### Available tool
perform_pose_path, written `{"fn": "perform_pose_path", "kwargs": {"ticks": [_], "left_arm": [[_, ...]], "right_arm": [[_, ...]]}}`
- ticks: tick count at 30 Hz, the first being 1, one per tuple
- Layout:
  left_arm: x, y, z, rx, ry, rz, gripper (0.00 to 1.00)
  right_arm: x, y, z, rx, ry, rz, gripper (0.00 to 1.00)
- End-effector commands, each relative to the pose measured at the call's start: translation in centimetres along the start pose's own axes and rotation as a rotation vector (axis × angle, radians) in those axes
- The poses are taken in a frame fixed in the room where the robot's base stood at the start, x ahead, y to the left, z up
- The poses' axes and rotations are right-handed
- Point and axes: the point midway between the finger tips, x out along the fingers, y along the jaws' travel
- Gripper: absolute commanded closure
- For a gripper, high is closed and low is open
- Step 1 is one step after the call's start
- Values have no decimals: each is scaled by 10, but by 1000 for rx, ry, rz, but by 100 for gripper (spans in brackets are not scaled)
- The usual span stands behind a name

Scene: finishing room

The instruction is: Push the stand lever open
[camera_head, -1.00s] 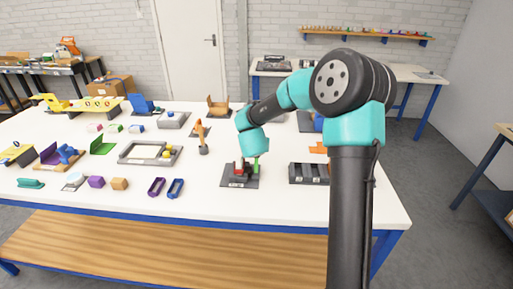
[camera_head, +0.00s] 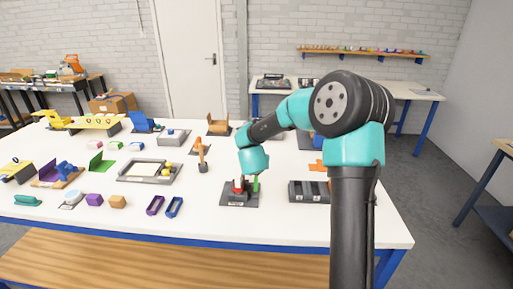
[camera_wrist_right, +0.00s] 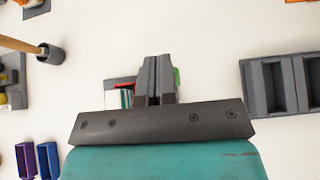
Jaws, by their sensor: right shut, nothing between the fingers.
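A small dark stand (camera_head: 238,201) sits on the white table in front of my right arm, with a red part (camera_head: 238,185) and an upright green part (camera_head: 256,184) on it. Which part is the lever I cannot tell. My right gripper (camera_wrist_right: 155,62) is shut and empty, pointing down over the stand. In the wrist view its fingers lie between the red part (camera_wrist_right: 124,84) and the green part (camera_wrist_right: 176,77) and hide the stand's middle. Whether they touch anything is unclear. My left gripper is out of view.
A dark slotted block (camera_head: 309,191) stands to the right. An orange upright piece (camera_head: 200,152) stands to the left, behind. A grey frame tray (camera_head: 150,180) and several small blocks fill the left side. The white tabletop (camera_head: 215,220) is clear in front of the stand.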

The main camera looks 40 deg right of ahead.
Motion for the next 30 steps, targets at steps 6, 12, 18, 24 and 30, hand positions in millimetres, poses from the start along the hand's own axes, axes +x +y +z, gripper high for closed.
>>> {"fn": "perform_pose_path", "kwargs": {"ticks": [6,12,18,24,30], "left_arm": [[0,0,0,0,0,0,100],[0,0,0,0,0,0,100],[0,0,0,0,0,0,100],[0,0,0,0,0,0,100],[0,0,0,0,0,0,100]], "right_arm": [[-37,4,3,0,1,7,100],[-61,3,36,4,-1,5,100],[-83,4,63,2,1,7,100],[-95,4,77,-1,3,6,100],[-97,4,79,-1,4,6,100]]}}
